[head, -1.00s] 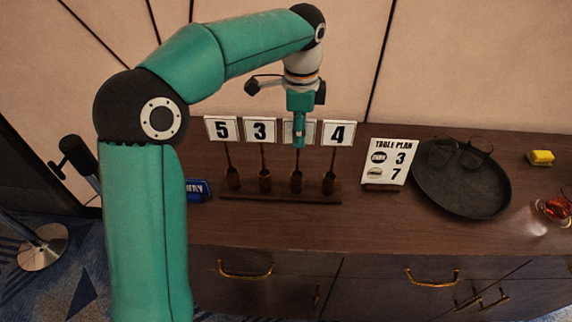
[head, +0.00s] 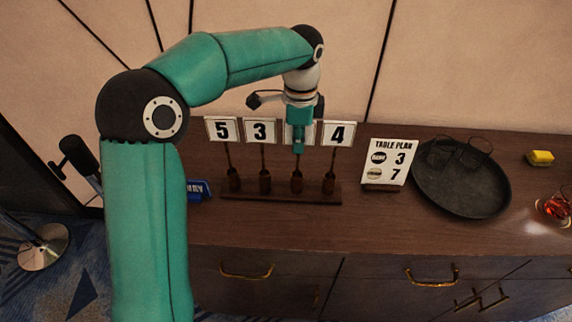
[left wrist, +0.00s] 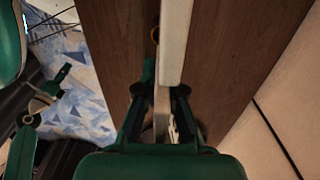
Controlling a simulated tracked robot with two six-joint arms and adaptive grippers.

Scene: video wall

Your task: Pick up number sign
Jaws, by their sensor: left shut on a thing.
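A row of white number signs on thin stems stands in a dark wooden rack (head: 210,195) on the cabinet. The 5 sign (head: 222,129), the 3 sign (head: 261,131) and the 4 sign (head: 338,133) show. A third-place sign (head: 318,134) is mostly hidden behind my left gripper (head: 298,149), so its digit cannot be read. My left gripper comes from above and is shut on this sign; its stem still stands in the rack. In the left wrist view the fingers (left wrist: 160,98) are around a thin white panel.
A blue sign (head: 198,190) lies left; the wall is close behind.

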